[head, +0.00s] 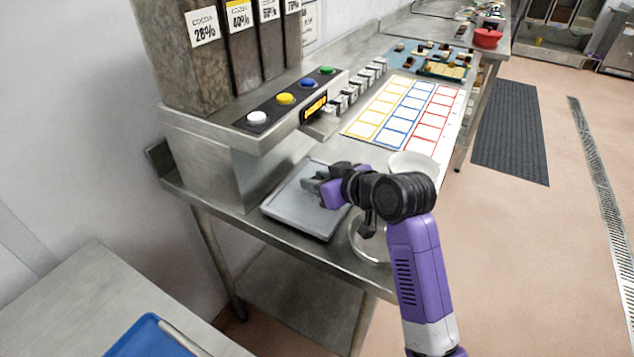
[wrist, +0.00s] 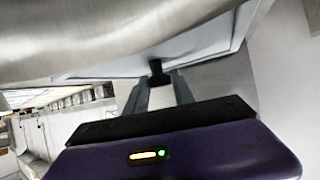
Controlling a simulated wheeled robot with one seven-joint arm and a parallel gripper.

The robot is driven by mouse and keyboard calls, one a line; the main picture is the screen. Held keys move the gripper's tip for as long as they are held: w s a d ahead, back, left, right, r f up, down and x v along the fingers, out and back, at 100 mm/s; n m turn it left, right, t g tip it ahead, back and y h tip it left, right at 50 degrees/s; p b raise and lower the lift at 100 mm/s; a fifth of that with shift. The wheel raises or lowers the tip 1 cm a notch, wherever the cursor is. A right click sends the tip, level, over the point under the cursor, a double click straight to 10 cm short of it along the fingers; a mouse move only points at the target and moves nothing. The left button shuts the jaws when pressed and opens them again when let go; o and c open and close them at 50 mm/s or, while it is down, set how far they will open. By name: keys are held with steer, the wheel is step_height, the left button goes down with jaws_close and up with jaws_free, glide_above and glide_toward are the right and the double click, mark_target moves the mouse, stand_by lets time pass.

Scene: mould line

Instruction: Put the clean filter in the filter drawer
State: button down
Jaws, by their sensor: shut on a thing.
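My gripper (head: 312,186) is over a flat grey tray (head: 290,214) on the steel bench, pointing left toward the steel unit. In the wrist view my gripper (wrist: 157,72) has its pale fingers together at dark tips. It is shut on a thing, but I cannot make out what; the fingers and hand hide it. The tray's pale surface is beyond the fingertips in the wrist view (wrist: 190,55). I cannot pick out the clean filter for certain. No filter drawer can be clearly identified in either view.
The steel unit (head: 205,150) with coloured buttons and cocoa hoppers (head: 185,60) stands close on the left. A metal bowl (head: 358,248) and a white bowl (head: 412,162) are near my arm. A card mat (head: 405,112) lies behind. A blue tray (head: 150,340) is at lower left.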

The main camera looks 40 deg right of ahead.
steer(key=shift+f, duration=0.4)
steer(key=shift+f, duration=0.1)
steer(key=c, duration=1.1)
jaws_free()
steer(key=shift+o, duration=0.2)
